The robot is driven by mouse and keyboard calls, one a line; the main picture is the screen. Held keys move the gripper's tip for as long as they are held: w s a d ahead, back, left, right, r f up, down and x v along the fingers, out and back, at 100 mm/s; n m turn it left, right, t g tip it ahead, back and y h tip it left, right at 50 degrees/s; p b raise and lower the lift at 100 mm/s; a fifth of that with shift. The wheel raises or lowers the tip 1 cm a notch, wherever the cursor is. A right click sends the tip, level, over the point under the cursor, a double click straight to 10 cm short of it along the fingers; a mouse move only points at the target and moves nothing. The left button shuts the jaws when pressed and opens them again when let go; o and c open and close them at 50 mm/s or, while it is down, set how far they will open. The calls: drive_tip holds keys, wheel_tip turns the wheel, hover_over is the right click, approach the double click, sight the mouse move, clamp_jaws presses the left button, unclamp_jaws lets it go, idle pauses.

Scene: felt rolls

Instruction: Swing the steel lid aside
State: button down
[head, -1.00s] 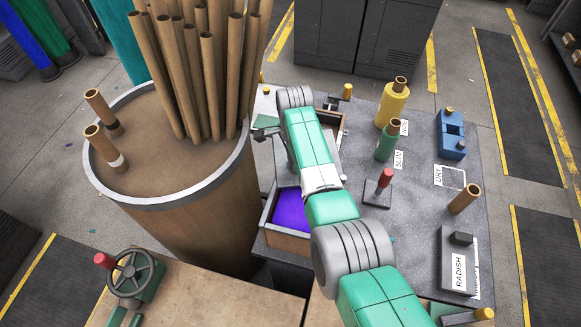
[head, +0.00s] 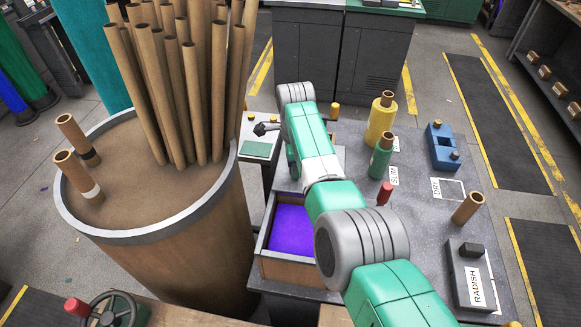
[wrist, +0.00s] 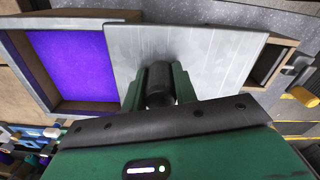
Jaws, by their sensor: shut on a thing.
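The steel lid (wrist: 205,50) is a flat, bright metal plate in the wrist view, lying across the middle of a wooden-walled box (wrist: 28,70). The purple contents (wrist: 72,62) show uncovered to the left of the lid, and a dark gap of the box (wrist: 268,62) shows to its right. My gripper (wrist: 159,82) is shut on the dark knob (wrist: 158,97) at the lid's near edge. In the head view the purple contents (head: 292,228) show in the box (head: 285,268), but my arm hides the lid and fingertips.
A large drum (head: 150,260) of brown tubes stands close on the left. On the grey bench (head: 415,235) to the right stand a yellow roll (head: 381,122), a green roll (head: 381,158), a red-handled tool (head: 386,192), a blue block (head: 443,147) and a RADISH block (head: 470,275).

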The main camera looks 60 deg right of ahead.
drive_tip(key=shift+r, duration=0.1)
drive_tip(key=c, duration=1.1)
unclamp_jaws()
wheel_tip(320, 180, up, 8)
drive_tip(key=shift+f+p, duration=0.1)
drive_tip(key=shift+p, duration=0.75)
